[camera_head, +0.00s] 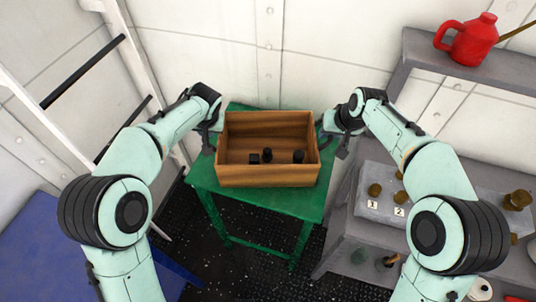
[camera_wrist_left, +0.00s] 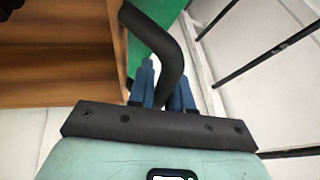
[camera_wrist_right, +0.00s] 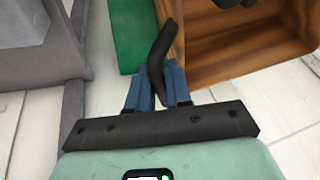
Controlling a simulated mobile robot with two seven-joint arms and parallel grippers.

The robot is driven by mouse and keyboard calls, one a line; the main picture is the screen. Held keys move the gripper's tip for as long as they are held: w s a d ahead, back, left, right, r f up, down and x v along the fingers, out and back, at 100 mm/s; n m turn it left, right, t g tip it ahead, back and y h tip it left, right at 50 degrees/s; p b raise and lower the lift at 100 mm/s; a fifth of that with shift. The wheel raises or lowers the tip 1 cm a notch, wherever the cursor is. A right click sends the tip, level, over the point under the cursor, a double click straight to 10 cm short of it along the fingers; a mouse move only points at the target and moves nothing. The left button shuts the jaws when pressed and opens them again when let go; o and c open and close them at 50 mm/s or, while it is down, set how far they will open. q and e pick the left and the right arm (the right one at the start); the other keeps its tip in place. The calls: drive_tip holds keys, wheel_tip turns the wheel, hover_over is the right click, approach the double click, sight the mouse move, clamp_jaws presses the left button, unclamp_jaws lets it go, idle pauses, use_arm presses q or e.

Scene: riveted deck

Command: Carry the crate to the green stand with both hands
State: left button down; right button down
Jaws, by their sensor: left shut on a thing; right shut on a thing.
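The brown wooden crate (camera_head: 266,175) is level over the green stand (camera_head: 300,205) in the head view. I cannot tell whether it touches the stand top. Several small dark objects (camera_head: 267,155) are in the crate. My left gripper (camera_head: 209,138) is at the crate's left side. In the left wrist view its blue fingers (camera_wrist_left: 163,88) are shut around a black bent handle (camera_wrist_left: 172,50) of the crate. My right gripper (camera_head: 332,138) is at the right side. In the right wrist view its blue fingers (camera_wrist_right: 157,88) are shut on the other black handle (camera_wrist_right: 161,50).
A grey shelf unit stands at the right, with a red can (camera_head: 468,40) on top and a tray with numbered labels (camera_head: 373,206) lower down. A white ladder (camera_head: 60,120) and a blue surface (camera_head: 50,245) are at the left. A white riveted wall is close behind the stand.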

use_arm(q)
drive_tip(key=c, duration=1)
unclamp_jaws()
drive_tip(key=shift+s, duration=0.1)
drive_tip(key=shift+c, duration=0.2)
use_arm(e)
drive_tip(key=c, duration=1)
unclamp_jaws()
drive_tip(key=shift+s, duration=0.1)
drive_tip(key=shift+c, duration=0.2)
drive_tip(key=shift+r, duration=0.25)
use_arm(q)
drive_tip(key=v, duration=1.2)
use_arm(e)
drive_tip(key=v, duration=1.1)
drive_tip(key=shift+s+r, duration=0.15)
drive_tip(key=shift+r, duration=0.05)
use_arm(q)
drive_tip(key=shift+f, duration=0.1)
use_arm(e)
drive_tip(key=shift+d, duration=0.1)
